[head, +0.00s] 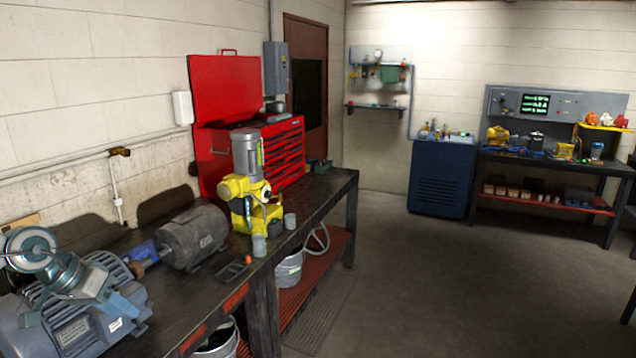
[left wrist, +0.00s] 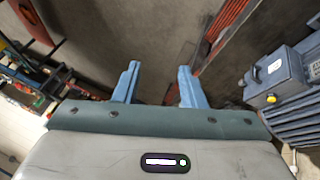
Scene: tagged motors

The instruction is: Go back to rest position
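My left gripper (head: 100,288) shows at the lower left of the head view, in front of and partly covering the blue motor (head: 75,335). In the left wrist view its two light blue fingers (left wrist: 159,78) stand apart with nothing between them, only floor beyond. The blue motor, with its box on top, is at the right of that view (left wrist: 290,90), apart from the fingers. A grey motor (head: 193,238) lies on the workbench behind it. My right gripper is in neither view.
The workbench (head: 318,195) runs along the left wall. It carries a yellow pump with an upright motor (head: 247,180) and a red tool chest (head: 280,150). A bucket (head: 289,268) stands on its lower shelf. A blue cabinet (head: 440,178) stands at the back. The floor (head: 450,285) is clear.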

